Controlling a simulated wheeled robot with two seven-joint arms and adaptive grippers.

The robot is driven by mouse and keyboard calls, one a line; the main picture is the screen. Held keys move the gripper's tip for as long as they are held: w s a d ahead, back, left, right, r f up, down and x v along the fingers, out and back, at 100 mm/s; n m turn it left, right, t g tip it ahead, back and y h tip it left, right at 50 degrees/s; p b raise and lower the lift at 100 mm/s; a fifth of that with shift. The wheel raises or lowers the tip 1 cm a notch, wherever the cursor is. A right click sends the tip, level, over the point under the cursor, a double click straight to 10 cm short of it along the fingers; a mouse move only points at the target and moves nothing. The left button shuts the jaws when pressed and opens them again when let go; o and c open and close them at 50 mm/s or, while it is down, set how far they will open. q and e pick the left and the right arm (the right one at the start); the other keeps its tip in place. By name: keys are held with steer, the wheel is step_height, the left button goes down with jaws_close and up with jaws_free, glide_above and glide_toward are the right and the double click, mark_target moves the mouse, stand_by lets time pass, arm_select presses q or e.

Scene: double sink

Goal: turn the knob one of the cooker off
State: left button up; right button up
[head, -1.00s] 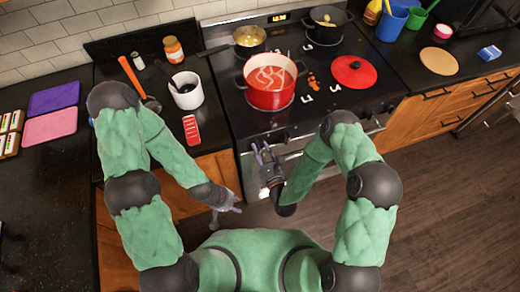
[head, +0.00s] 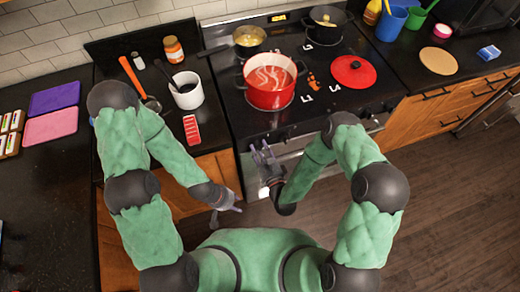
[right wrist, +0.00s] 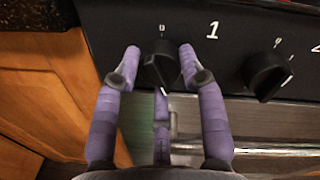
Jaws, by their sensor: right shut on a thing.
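Knob one (right wrist: 160,72) is a black knob on the cooker's dark front panel, with a "1" printed at its upper right and a small "0" above it. Its white pointer mark shows at the lower edge, away from the "0". The purple fingers of my right gripper (right wrist: 159,54) are shut on the knob, one on each side. In the head view my right gripper (head: 264,153) is at the left end of the front of the cooker (head: 315,122). My left gripper (head: 226,213) hangs lower, in front of the cabinet, with its fingers apart and empty.
A second knob (right wrist: 268,75) sits close to the right. A wooden cabinet (right wrist: 50,85) borders the panel on the left. A red pot (head: 270,96), a saucepan (head: 249,43), a black pan (head: 324,30) and a red lid (head: 354,72) are on the cooktop.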

steer(key=n, duration=0.4)
steer(key=n+h, duration=0.1)
steer(key=n, duration=0.2)
steer(key=shift+n+b, duration=0.3)
steer(key=shift+n, duration=0.1)
steer(key=n, duration=0.3)
steer(key=shift+b, duration=0.35)
steer(key=n+b, duration=0.1)
steer(key=n, duration=0.3)
steer(key=shift+n+h, duration=0.3)
steer(key=shift+n, duration=0.1)
steer(key=n+b, duration=0.1)
steer(key=n, duration=0.2)
steer(key=shift+a+b, duration=0.1)
steer(key=shift+b, duration=0.2)
steer(key=n+b, duration=0.1)
steer(key=n, duration=0.2)
steer(key=shift+n, duration=0.3)
steer(key=n+b, duration=0.1)
steer(key=n, duration=0.1)
steer(key=n+b, duration=0.1)
steer(key=n, duration=0.2)
steer(key=shift+t+h+b, duration=0.3)
steer(key=shift+b, duration=0.1)
steer(key=shift+a+n+b, duration=0.1)
steer(key=shift+n+b, duration=0.35)
steer(key=shift+n, duration=0.75)
steer(key=shift+r, duration=0.1)
